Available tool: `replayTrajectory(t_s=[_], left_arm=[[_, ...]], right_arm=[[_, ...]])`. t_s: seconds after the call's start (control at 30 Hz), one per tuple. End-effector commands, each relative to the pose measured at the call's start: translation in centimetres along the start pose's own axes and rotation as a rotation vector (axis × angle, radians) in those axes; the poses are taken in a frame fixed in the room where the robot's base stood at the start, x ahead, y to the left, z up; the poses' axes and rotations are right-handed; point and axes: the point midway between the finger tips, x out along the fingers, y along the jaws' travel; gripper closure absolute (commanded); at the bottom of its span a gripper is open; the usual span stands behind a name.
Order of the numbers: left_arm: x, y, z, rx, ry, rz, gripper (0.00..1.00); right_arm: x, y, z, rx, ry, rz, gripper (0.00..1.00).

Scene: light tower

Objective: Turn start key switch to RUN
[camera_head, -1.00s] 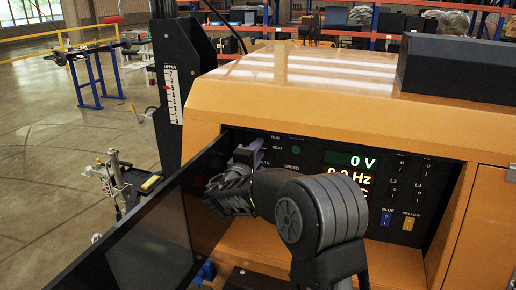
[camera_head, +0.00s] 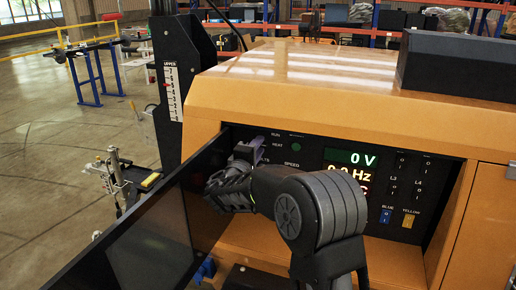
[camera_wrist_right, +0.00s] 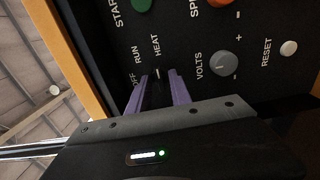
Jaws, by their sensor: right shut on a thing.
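The control panel (camera_head: 310,153) is set in the recess of the orange machine and also shows in the right wrist view (camera_wrist_right: 275,75). The start key switch (camera_wrist_right: 158,78), labelled OFF, RUN and HEAT, is mostly hidden between my right gripper's fingers. A thin light mark on it lies near the HEAT and RUN labels; its exact setting cannot be told. My right gripper (camera_wrist_right: 157,88), with purple fingers, is shut on the key switch. In the head view the right gripper (camera_head: 250,150) is at the panel's left end. My left gripper is not in view.
A dark open door (camera_head: 150,225) stands close left of my right arm. A green START button (camera_wrist_right: 142,5), a VOLTS knob (camera_wrist_right: 223,64) and a RESET button (camera_wrist_right: 288,48) surround the fingers. The display (camera_head: 349,158) reads 0 V. The recess wall (camera_wrist_right: 70,50) is close by.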

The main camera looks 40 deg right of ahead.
Motion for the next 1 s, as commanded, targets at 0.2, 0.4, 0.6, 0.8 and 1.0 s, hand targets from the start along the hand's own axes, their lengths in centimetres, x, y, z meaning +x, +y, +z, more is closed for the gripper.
replayTrajectory(t_s=[0.2,0.4,0.6,0.8,1.0], left_arm=[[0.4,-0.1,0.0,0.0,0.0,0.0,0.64],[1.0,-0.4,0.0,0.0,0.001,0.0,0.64],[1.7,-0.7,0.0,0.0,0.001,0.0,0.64],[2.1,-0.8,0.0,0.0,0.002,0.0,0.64],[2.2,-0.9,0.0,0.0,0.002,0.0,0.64]], right_arm=[[0.0,-0.2,0.0,-0.037,0.0,-0.002,1.0],[0.0,-0.3,0.0,-0.128,0.001,-0.002,1.0],[-0.1,-0.4,0.0,-0.273,0.001,-0.003,1.0],[-0.1,-0.3,0.0,-0.445,0.002,-0.003,1.0],[-0.1,-0.2,0.0,-0.605,0.001,-0.003,1.0]])
